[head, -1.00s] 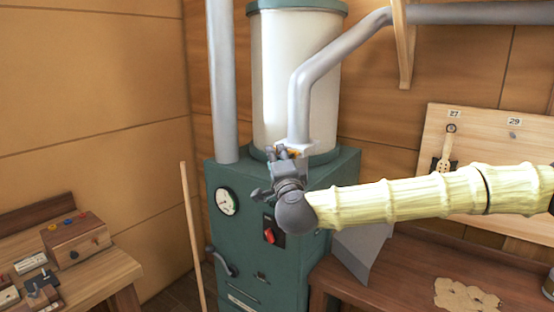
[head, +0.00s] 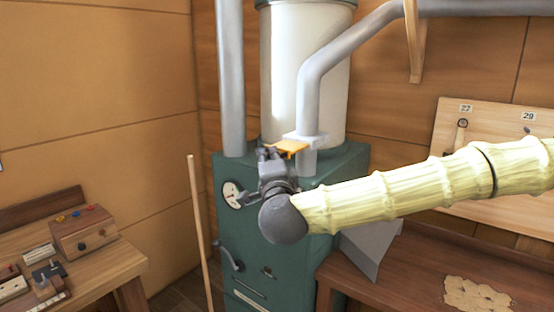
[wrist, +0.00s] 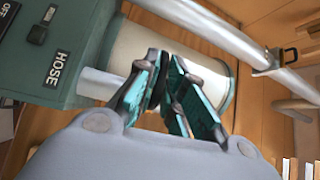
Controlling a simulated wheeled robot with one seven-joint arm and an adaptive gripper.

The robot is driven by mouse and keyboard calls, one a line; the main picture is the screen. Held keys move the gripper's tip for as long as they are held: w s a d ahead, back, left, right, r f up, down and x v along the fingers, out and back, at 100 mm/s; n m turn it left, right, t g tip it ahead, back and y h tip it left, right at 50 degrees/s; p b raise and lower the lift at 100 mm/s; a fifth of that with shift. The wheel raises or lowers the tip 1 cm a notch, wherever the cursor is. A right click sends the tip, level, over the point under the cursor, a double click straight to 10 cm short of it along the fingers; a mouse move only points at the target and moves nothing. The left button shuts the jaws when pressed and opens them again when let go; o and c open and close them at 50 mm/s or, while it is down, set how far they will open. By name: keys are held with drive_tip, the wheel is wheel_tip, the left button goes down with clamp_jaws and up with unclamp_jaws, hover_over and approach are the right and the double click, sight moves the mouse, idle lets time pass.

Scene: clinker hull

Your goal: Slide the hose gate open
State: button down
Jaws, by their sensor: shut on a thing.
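In the wrist view my gripper's teal-padded fingers (wrist: 168,72) are close together in front of the white cylinder. The plate cannot be made out between them there, and the gripped end is mostly hidden in the head view.
A green machine (head: 262,240) with a gauge (head: 231,194) and a white cylinder (head: 279,75) stands behind my gripper. A "HOSE" label (wrist: 59,69) shows in the wrist view. A wooden stick (head: 199,235) leans at left. Benches flank the machine.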

drive_tip(key=shift+s+a+f, duration=0.1)
drive_tip(key=c, duration=1.5)
unclamp_jaws()
drive_tip(key=shift+s, duration=0.1)
drive_tip(key=v, duration=1.2)
